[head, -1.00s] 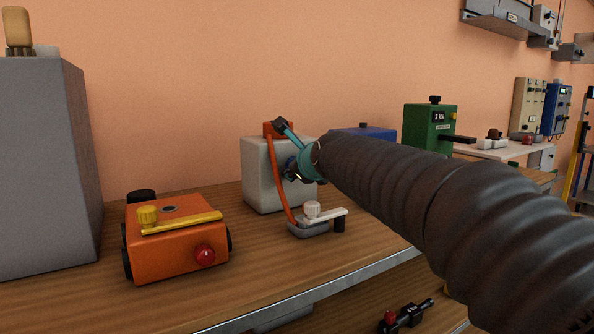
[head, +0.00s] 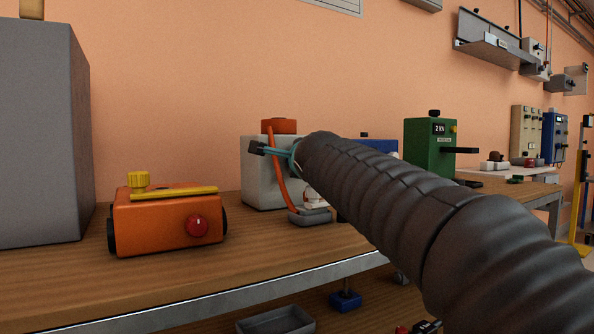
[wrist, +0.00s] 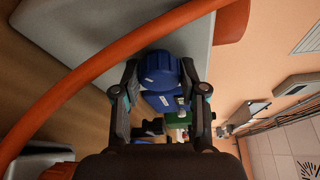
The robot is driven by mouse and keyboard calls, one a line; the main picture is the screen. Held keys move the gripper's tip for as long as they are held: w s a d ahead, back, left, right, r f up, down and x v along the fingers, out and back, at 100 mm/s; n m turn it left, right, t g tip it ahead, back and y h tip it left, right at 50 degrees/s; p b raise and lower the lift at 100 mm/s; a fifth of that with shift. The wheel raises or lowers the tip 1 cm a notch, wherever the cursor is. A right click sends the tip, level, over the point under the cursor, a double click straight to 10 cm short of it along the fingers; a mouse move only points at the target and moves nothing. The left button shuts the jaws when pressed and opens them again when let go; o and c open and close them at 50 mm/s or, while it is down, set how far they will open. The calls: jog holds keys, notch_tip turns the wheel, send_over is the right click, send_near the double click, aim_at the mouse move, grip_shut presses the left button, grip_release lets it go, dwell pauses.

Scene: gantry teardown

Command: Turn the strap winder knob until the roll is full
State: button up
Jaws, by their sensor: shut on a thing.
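The strap winder is a pale grey box (head: 262,188) on the bench in the head view, with an orange roll (head: 279,126) on top. An orange strap (head: 275,172) runs down its front to a small grey base (head: 310,217). In the wrist view the strap (wrist: 85,75) crosses in front of the box (wrist: 120,28). The ribbed blue knob (wrist: 158,72) sits between my two fingers there. My gripper (head: 268,149) is shut on this knob; in the head view my arm hides the knob. How full the roll is, I cannot tell.
An orange box (head: 160,228) with a yellow lever and red button stands to the left, beside a tall grey cabinet (head: 40,140). A blue box (head: 380,146) and a green box (head: 425,150) stand to the right. The bench front between is clear.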

dwell(0.5)
jog(key=o, duration=1.1)
jog(key=shift+o, duration=0.2)
